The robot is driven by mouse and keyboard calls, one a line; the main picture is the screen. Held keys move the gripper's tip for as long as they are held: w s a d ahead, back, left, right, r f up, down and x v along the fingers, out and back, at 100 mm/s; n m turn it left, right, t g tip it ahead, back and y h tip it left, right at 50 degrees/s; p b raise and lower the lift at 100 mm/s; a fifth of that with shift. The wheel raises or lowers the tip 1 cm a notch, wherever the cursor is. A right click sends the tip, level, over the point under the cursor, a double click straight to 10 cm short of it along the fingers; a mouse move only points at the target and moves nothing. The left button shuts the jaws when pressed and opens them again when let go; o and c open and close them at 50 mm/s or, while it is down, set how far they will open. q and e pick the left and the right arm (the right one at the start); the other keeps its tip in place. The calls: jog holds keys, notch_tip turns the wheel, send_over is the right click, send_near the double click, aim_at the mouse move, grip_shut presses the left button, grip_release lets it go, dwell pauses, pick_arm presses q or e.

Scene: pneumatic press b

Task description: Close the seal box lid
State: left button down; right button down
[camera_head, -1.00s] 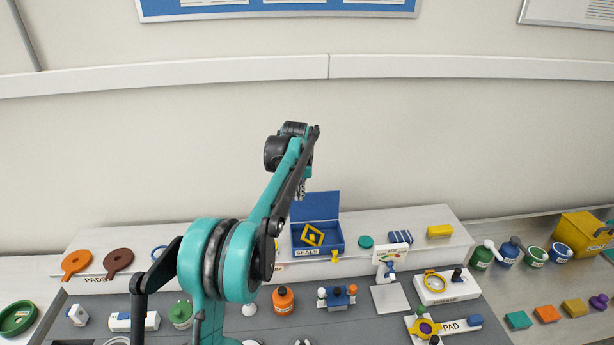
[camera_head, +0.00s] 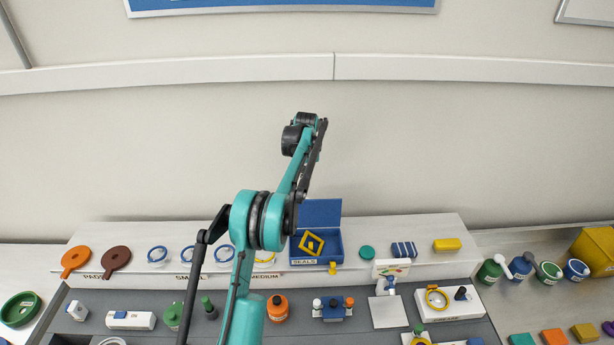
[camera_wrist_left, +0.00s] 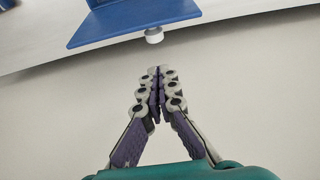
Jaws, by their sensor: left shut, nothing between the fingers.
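The blue seal box (camera_head: 332,262), labelled SEALS, stands on the raised back shelf. Its blue lid (camera_head: 322,212) is open and stands upright at the back. A yellow square seal (camera_head: 311,243) tilts inside, and a yellow tab (camera_head: 333,268) shows at the front. My left arm reaches up past the box's left side, and its gripper is hidden behind the arm in the head view. In the left wrist view my left gripper (camera_wrist_left: 157,72) is shut and empty. Its tips point toward the blue lid (camera_wrist_left: 130,20) and a small pale knob (camera_wrist_left: 153,36) at its edge, apart from both.
Blue rings (camera_head: 190,255) stand left of the box. A green disc (camera_head: 367,252), a striped blue block (camera_head: 404,249) and a yellow block (camera_head: 447,244) lie to its right. Bottles and fixtures fill the grey work area (camera_head: 270,335) in front.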

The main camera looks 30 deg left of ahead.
aim_at(307, 199)
pick_arm(q)
jog(key=f, duration=0.2)
jog(key=f+p, duration=0.1)
jog(key=f, duration=0.3)
jog(key=shift+s+d+f+p, duration=0.25)
jog(key=shift+s+d+p, duration=0.1)
jog(key=shift+s, duration=0.05)
jog(key=shift+s+d+r, duration=0.1)
jog(key=shift+s+d, duration=0.2)
jog(key=shift+s, duration=0.15)
